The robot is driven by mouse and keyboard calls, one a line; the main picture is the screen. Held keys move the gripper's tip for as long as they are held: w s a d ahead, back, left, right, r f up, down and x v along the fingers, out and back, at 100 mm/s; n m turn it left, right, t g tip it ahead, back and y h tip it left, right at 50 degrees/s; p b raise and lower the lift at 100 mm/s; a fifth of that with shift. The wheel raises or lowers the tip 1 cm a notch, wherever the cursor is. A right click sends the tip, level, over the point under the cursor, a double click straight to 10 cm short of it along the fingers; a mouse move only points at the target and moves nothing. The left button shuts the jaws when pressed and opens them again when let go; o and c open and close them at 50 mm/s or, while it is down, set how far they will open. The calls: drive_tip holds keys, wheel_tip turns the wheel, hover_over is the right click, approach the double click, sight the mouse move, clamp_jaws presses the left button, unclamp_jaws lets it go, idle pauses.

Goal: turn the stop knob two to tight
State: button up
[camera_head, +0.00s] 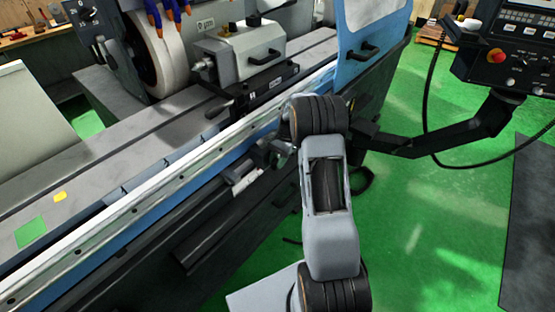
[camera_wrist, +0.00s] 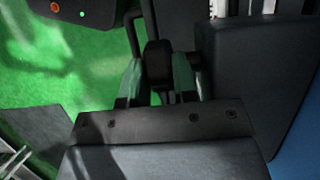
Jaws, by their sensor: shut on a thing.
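In the wrist view, a black rounded knob (camera_wrist: 157,62) sits between the two greenish finger pads of my gripper (camera_wrist: 158,78). The pads are closed against its left and right sides. I take this to be stop knob two, but no label shows. In the head view, my gripper (camera_head: 270,157) is at the front side of the grinder, just below the rail edge, and is partly hidden by my wrist. The knob cannot be made out there. How tight the knob is cannot be seen.
The long grinder table (camera_head: 150,165) runs diagonally with its blue front rail beside my arm. A workhead (camera_head: 235,55) and grinding wheel (camera_head: 160,50) stand behind. A control panel (camera_head: 510,55) hangs at upper right on a black arm (camera_head: 430,143). Green floor (camera_head: 440,230) is clear at right.

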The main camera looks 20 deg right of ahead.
drive_tip(key=o, duration=0.6)
drive_tip(key=shift+o, duration=0.2)
drive_tip(key=v, duration=1.4)
drive_tip(key=shift+b, duration=0.35)
drive_tip(key=s+a+r+n+t+h+b, duration=0.1)
drive_tip(key=s+a+h+b, duration=0.15)
drive_tip(key=a+b, duration=0.4)
drive_tip(key=shift+m+t+h, duration=0.5)
drive_tip(key=shift+h, duration=0.35)
drive_tip(key=f, duration=0.4)
drive_tip(key=d+f, duration=0.1)
drive_tip(key=f, duration=0.4)
drive_tip(key=f+b, duration=0.1)
drive_tip(key=f, duration=0.4)
drive_tip(key=shift+d+f, duration=0.15)
drive_tip(key=shift+d, duration=0.15)
